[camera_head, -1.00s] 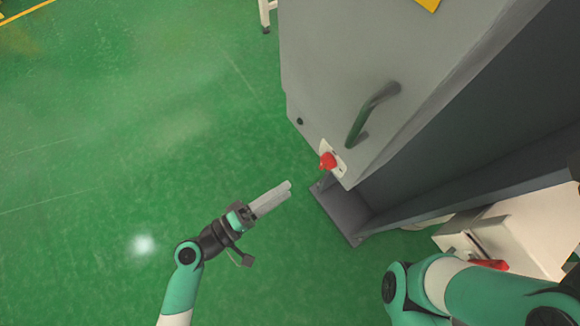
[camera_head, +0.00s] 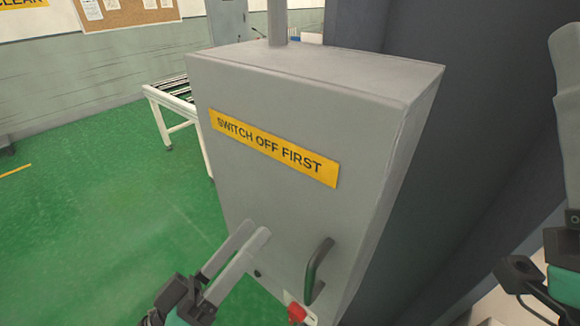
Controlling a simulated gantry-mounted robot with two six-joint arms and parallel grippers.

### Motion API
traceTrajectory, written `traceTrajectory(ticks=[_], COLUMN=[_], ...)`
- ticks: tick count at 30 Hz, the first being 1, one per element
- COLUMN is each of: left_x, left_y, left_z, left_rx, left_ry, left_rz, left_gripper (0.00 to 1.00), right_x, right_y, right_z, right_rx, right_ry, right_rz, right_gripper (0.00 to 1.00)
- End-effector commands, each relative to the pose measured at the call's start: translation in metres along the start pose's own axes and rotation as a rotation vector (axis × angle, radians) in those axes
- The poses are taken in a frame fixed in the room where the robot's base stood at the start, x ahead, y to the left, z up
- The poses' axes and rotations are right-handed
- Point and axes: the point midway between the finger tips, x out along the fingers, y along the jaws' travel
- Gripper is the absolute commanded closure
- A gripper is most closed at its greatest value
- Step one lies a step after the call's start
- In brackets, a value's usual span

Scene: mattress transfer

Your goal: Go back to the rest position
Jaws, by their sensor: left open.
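My left gripper (camera_head: 256,229) is at the lower middle, in front of the grey cabinet (camera_head: 290,95). Its two long grey fingers are parted with a gap and nothing between them. The fingers point up and right, left of the cabinet's dark handle (camera_head: 318,268); I cannot tell whether they touch the cabinet. A part of my right arm shows at the right edge, with a dark bracket at its wrist. Its jaws cannot be made out clearly.
The cabinet bears a yellow sign (camera_head: 272,146) reading "SWITCH OFF FIRST" and a red switch (camera_head: 297,312) low down. A roller conveyor (camera_head: 165,100) stands behind it to the left. Open green floor (camera_head: 90,220) lies at left. A dark grey wall is at right.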

Motion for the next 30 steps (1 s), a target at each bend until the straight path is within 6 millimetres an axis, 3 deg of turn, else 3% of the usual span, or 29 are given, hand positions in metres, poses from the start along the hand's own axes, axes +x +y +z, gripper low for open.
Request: traceTrajectory(ticks=[1, 4, 9, 11, 14, 15, 23, 30], left_x=[0.014, 0.025, 0.009, -0.007, -0.033, -0.018, 0.021, 0.064], left_y=[0.029, 0.077, 0.146, 0.159, 0.146, 0.169, 0.234, 0.307], left_z=[-0.033, -0.092, -0.180, -0.207, -0.233, -0.255, -0.326, -0.407], left_rx=[0.146, 0.424, 0.809, 0.927, 1.091, 1.090, 1.083, 1.082], left_ry=[0.057, 0.191, 0.466, 0.564, 0.645, 0.638, 0.633, 0.631], left_rz=[0.028, 0.023, -0.077, -0.164, -0.381, -0.368, -0.363, -0.363], left_gripper=[0.18, 0.18, 0.18, 0.18, 0.18, 0.18, 0.18, 0.18], right_x=[0.000, 0.000, 0.000, 0.000, 0.000, 0.025, 0.103, 0.189], right_y=[0.000, 0.000, 0.000, 0.000, 0.000, 0.000, 0.000, 0.001], right_z=[0.000, 0.000, 0.000, 0.000, 0.000, -0.022, -0.095, -0.175], right_rx=[0.000, 0.000, 0.000, 0.000, 0.000, 0.000, 0.000, 0.000], right_ry=[0.000, 0.000, 0.000, 0.000, 0.000, -0.003, 0.001, 0.001], right_rz=[0.000, 0.000, 0.000, 0.000, 0.000, 0.000, 0.000, 0.000], right_gripper=[0.50, 0.50, 0.50, 0.50, 0.50, 0.50, 0.50, 0.50])
